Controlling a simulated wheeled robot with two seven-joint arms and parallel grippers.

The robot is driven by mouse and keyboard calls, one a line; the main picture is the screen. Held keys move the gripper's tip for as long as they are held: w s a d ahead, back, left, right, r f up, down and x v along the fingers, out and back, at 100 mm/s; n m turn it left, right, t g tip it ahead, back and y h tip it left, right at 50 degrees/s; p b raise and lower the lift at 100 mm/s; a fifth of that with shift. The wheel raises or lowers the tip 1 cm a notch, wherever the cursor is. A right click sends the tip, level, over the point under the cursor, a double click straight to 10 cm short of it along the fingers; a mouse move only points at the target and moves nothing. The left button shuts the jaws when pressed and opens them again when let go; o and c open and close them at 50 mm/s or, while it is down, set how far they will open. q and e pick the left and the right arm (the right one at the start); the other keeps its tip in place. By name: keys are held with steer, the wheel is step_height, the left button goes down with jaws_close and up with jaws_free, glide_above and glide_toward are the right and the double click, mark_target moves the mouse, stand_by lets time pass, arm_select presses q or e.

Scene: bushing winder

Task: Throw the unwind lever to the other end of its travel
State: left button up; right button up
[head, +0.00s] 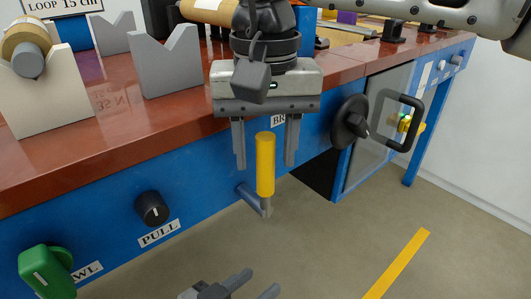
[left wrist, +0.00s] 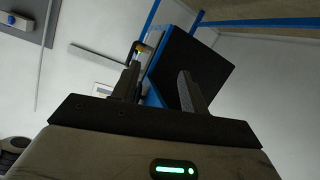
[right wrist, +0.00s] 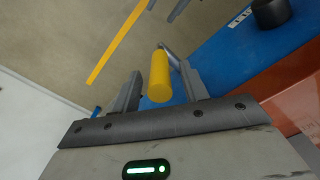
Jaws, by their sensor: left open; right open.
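A yellow-handled lever (head: 265,160) stands upright on a grey stalk from the blue front panel. A label behind it shows only "BR", the rest hidden, so I cannot tell whether it names the unwind lever. My right gripper (head: 265,150) points down from above, open, with its fingers on either side of the yellow handle and gaps showing. In the right wrist view the yellow handle (right wrist: 160,76) appears between the open fingers (right wrist: 160,88). My left gripper (head: 256,284) is open and empty low at the bottom edge; its fingers (left wrist: 160,68) also show in the left wrist view.
A green lever handle (head: 46,270) and a black PULL knob (head: 152,208) sit on the panel to the left. A black handwheel (head: 350,122) and a clear door with a dark handle (head: 412,105) are to the right. Grey V-blocks (head: 170,65) stand on the red benchtop (head: 110,130).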

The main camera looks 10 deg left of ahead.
steer(key=shift+f, duration=0.1)
jaws_close()
steer(key=shift+w+d+p, duration=0.2)
steer(key=shift+w+p, duration=0.05)
steer(key=shift+p, duration=0.3)
steer(key=shift+w+d+r+g+y+p, duration=0.2)
steer(key=shift+g+y+p, duration=0.1)
steer(key=shift+g, duration=0.1)
arm_select(q)
steer(key=f+g+p, duration=0.1)
steer(key=a+f+g+y+p, duration=0.1)
steer(key=f+p, duration=0.1)
steer(key=shift+a+f, duration=0.1)
steer(key=shift+a, duration=0.05)
arm_select(e)
steer(key=w+d+g+y, duration=0.1)
steer(key=w+d+f+g+y, duration=0.1)
steer(key=w+g, duration=0.1)
steer(key=w+d+f+g+y, duration=0.1)
steer(key=shift+w+d+f+g+y, duration=0.15)
steer(key=shift+f+g+y, duration=0.05)
steer(key=shift+g+y, duration=0.2)
arm_select(q)
steer(key=shift+r, duration=0.25)
